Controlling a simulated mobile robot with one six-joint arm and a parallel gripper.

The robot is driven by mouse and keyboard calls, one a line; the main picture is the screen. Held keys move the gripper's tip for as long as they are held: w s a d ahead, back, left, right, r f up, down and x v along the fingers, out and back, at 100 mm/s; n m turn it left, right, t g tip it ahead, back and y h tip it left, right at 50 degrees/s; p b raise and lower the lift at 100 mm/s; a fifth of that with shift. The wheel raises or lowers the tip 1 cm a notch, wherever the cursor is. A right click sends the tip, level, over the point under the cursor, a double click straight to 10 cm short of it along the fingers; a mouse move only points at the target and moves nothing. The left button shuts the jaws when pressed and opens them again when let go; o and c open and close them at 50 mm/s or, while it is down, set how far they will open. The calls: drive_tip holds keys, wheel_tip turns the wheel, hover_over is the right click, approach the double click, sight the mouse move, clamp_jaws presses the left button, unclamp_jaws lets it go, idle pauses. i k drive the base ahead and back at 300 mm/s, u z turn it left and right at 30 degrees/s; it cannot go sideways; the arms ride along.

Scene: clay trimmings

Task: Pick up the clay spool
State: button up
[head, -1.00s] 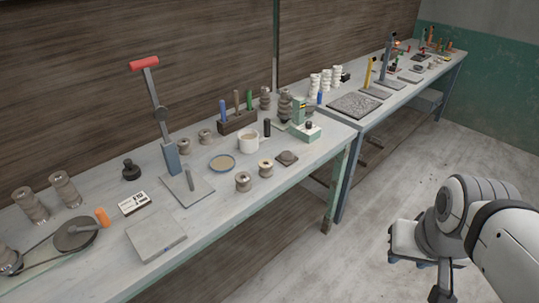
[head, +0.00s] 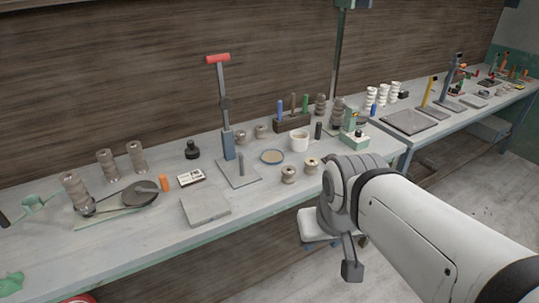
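Several grey-brown spool-shaped pieces stand on the workbench in the head view; I cannot tell which one is the clay spool. Two short ones, a front spool (head: 289,174) and a spool beside it (head: 312,165), stand near the front edge. Two more, a rear spool (head: 240,138) and its neighbour (head: 261,131), stand behind the dish. Taller ribbed spools (head: 108,165) stand at the left. My gripper (head: 320,241) is at the lower right, in front of the bench and apart from the spools. My arm partly hides it, and its fingers are unclear.
A lever press (head: 226,115) with a red handle stands mid-bench. A white mug (head: 299,141), a shallow dish (head: 272,157), a flat grey slab (head: 205,208) and a small labelled box (head: 191,178) are nearby. The front-right floor (head: 470,205) is clear.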

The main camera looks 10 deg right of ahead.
sight(311, 170)
drive_tip(key=i, duration=1)
drive_tip(key=u, duration=0.05)
